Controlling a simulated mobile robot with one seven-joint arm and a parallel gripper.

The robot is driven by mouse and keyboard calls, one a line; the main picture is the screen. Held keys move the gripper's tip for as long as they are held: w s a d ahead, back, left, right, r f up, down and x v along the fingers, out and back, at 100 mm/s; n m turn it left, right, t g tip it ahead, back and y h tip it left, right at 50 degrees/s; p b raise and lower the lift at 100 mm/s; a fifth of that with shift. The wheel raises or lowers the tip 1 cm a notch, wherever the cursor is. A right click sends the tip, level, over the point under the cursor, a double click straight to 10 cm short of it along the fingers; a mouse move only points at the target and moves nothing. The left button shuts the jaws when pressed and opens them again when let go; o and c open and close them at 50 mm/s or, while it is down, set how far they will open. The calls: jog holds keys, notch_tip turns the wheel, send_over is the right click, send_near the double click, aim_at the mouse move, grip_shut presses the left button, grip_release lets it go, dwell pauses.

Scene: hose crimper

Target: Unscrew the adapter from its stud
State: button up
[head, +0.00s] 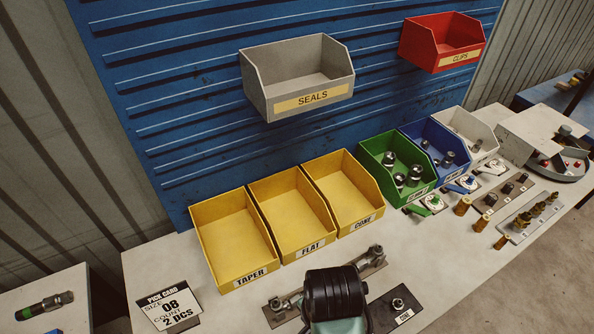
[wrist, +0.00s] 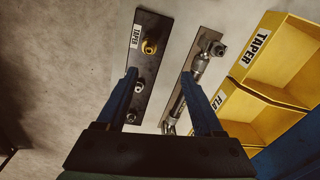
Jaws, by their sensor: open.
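In the wrist view, a dark plate with a TAPER label (wrist: 153,22) carries a brass fitting (wrist: 149,46) near its labelled end and silver fittings (wrist: 139,86) further along. I cannot tell for certain which one is the adapter. My gripper (wrist: 160,73) is open and empty, its two blue fingers apart. The left finger overlaps the plate's edge in this view; the right overlaps a second plate (wrist: 207,34) bearing a silver pipe-like assembly (wrist: 200,65).
Yellow bins TAPER (head: 230,232), FLAT (head: 290,208) and CONE (head: 342,187) stand behind the plates. A pick card (head: 168,303) reads size 08, count 2 pcs. Green (head: 378,152) and blue (head: 421,133) bins hold fittings.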

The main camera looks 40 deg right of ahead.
jog(key=shift+m+g+y, duration=0.3)
jog(key=shift+m+g, duration=0.1)
jog(key=f, duration=0.4)
jog(key=f+p, duration=0.1)
jog(key=f, duration=0.2)
jog(key=s+a+f+p, duration=0.1)
jog(key=f, duration=0.3)
jog(key=shift+s+f, duration=0.1)
jog(key=shift+f, duration=0.2)
jog(key=shift+c, duration=0.3)
grip_shut()
